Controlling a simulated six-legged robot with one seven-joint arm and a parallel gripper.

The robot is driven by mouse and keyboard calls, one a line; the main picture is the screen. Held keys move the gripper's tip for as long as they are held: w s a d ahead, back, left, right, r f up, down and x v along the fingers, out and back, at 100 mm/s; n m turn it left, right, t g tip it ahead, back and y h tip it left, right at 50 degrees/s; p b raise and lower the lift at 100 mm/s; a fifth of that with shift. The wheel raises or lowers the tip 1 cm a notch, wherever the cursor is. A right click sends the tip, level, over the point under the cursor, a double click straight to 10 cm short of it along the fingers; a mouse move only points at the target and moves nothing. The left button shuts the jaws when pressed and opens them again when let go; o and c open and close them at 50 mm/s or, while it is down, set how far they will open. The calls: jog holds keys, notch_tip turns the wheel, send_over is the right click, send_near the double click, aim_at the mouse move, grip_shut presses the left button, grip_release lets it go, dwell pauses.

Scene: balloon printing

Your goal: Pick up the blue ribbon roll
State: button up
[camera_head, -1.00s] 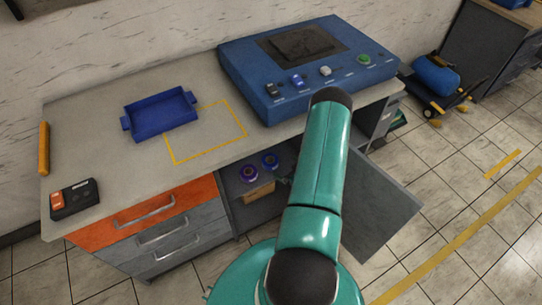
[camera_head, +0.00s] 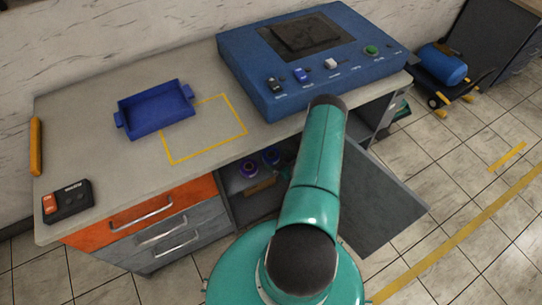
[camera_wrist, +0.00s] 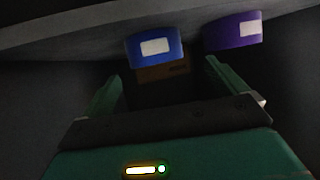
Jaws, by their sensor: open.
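The blue ribbon roll (camera_head: 271,156) stands inside the open cabinet under the workbench, beside a purple roll (camera_head: 249,167). In the wrist view the blue roll (camera_wrist: 154,46), with a white label, is ahead of my gripper (camera_wrist: 163,69). My gripper is open, its two green fingers apart with nothing held between them. The blue roll appears beyond the fingertips, towards the left finger, and the purple roll (camera_wrist: 233,32) is to its right. In the head view my arm hides my gripper.
A brown box (camera_head: 260,187) sits by the rolls, and it also shows in the wrist view (camera_wrist: 162,73). The open grey cabinet door (camera_head: 385,205) stands right of my arm. An orange drawer (camera_head: 140,215) is left of the opening. A blue tray (camera_head: 155,110) and blue machine (camera_head: 300,60) are on the bench.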

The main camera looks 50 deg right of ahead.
aim_at(268, 153)
jog(key=shift+x, duration=3)
jog(key=shift+d+f, duration=0.15)
jog(key=shift+d, duration=0.1)
jog(key=c, duration=1.1)
notch_tip(268, 153, up, 10)
jog(key=shift+r, duration=0.1)
jog(key=shift+s, duration=0.15)
